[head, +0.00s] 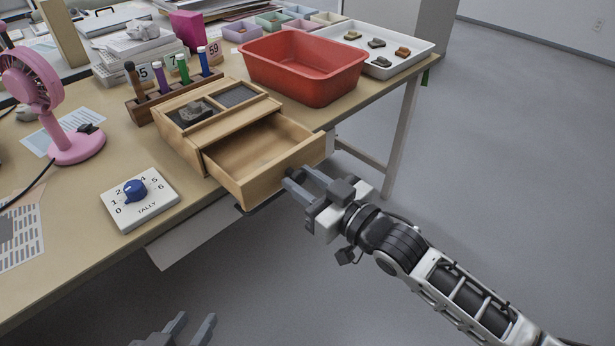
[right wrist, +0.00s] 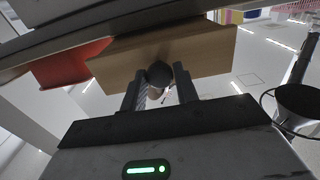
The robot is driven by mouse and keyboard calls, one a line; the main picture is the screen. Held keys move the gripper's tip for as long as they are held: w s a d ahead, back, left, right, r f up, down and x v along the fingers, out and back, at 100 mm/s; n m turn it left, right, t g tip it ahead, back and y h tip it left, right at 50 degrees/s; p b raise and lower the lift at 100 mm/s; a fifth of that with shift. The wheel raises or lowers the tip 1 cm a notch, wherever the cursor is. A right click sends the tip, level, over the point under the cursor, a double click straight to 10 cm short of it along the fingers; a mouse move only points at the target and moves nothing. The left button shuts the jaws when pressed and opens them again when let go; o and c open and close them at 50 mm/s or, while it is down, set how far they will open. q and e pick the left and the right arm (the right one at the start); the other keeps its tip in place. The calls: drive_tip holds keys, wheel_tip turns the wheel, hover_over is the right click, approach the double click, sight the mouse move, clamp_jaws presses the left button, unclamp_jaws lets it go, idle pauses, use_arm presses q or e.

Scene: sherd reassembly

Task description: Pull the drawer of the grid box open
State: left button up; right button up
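The wooden grid box (head: 190,115) sits on the table near its front edge. Its drawer (head: 255,160) is pulled well out towards the lower right, and its inside looks empty. In the right wrist view the drawer front (right wrist: 210,50) bears a dark round knob (right wrist: 160,73). My right gripper (head: 304,183) is at the drawer front. In the right wrist view its two fingers (right wrist: 160,88) lie on either side of the knob, with no clear gap seen. My left gripper (head: 192,326) is open and empty, low at the bottom edge of the head view, away from the box.
A red tub (head: 302,65) stands behind the drawer, beside a white tray (head: 385,45) of sherds. A pen rack (head: 175,95) stands behind the box. A tally dial (head: 140,200) and pink fan (head: 65,105) are at left. The floor in front of the table is clear.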

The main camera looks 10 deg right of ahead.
drive_tip(key=shift+o, duration=1.4)
drive_tip(key=shift+s+d, duration=0.1)
drive_tip(key=p+v, duration=0.1)
drive_tip(key=v, duration=1.4)
drive_tip(key=shift+s+d, duration=0.2)
drive_tip(key=shift+s, duration=0.1)
drive_tip(key=shift+p, duration=0.3)
